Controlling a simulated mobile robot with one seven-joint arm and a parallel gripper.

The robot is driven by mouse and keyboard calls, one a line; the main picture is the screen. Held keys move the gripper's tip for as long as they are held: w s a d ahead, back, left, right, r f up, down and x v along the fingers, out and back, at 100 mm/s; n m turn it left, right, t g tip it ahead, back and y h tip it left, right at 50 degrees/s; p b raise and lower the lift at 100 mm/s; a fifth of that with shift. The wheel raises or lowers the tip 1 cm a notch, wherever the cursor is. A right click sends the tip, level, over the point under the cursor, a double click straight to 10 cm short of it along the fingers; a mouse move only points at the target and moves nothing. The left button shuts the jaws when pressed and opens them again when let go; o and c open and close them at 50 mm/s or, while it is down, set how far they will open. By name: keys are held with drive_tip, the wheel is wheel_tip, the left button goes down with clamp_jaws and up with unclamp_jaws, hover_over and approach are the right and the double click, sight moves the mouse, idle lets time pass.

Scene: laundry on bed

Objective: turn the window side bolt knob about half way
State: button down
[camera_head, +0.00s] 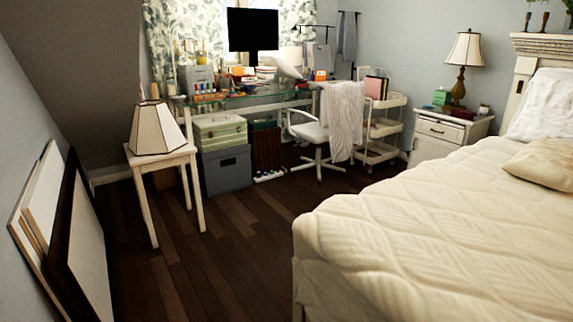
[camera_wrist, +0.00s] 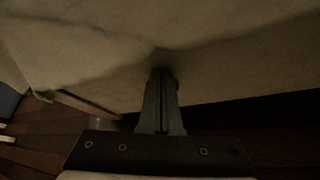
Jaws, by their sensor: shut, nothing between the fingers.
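In the wrist view my gripper (camera_wrist: 161,72) points at the pale cloth side of the bed (camera_wrist: 90,55). Its two fingers are together with nothing seen between them. The cloth dents or folds just beyond the fingertips; I cannot tell whether they touch it. No bolt knob can be made out in the head view, and my gripper is not in that view.
The bed's mattress (camera_head: 440,225) fills the right of the head view. A small white table with a lamp (camera_head: 158,130) stands left, and framed panels (camera_head: 80,240) lean at the far left. The dark wood floor (camera_head: 215,245) between is clear. A desk and chair (camera_head: 312,132) stand behind.

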drive_tip(key=shift+s+d+f, duration=0.2)
drive_tip(key=shift+s, duration=0.1)
drive_tip(key=shift+s, duration=0.1)
drive_tip(key=shift+s+d+f, duration=0.25)
drive_tip(key=shift+f, duration=0.1)
idle(0.4)
drive_tip(key=s+a+p, duration=0.1)
drive_tip(key=s+a, duration=0.3)
drive_tip(key=shift+a+r+p, duration=0.25)
drive_tip(key=shift+a+p, duration=0.1)
idle(0.3)
